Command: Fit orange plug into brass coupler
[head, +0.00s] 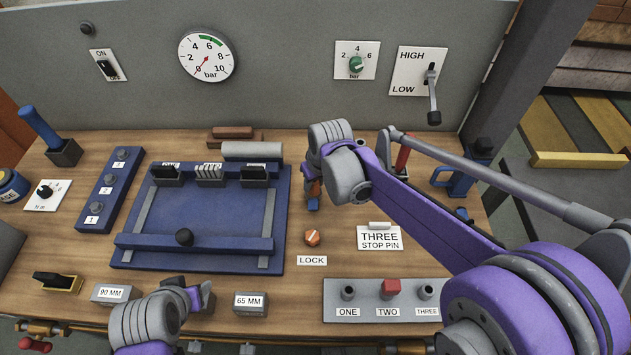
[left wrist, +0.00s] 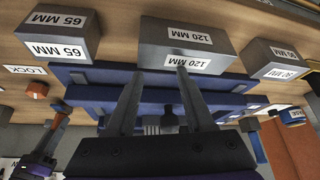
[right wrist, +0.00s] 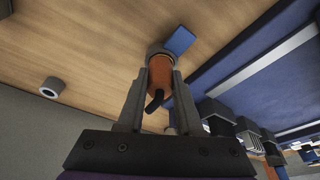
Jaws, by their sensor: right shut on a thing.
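My right gripper (head: 313,185) is shut on the orange plug (right wrist: 160,72), at the right side of the blue fixture board. The right wrist view shows the plug between both fingers, with a dark bent cable and a grey collar. A small blue piece (right wrist: 180,41) shows at the collar; I cannot tell if it is attached. Brass fittings (head: 42,328) show at the table's front left edge; I cannot tell whether one is the coupler. My left gripper (left wrist: 158,82) is open and empty at the grey 120 MM block (left wrist: 188,42), which it hides in the head view.
The blue board (head: 135,240) carries a crossbar with a black knob. An orange LOCK knob (head: 312,237), a THREE stop pin plate (head: 380,238) and a grey switch panel (head: 365,288) lie right of it. The 90 MM (head: 115,294) and 65 MM (head: 250,303) blocks stand in front.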

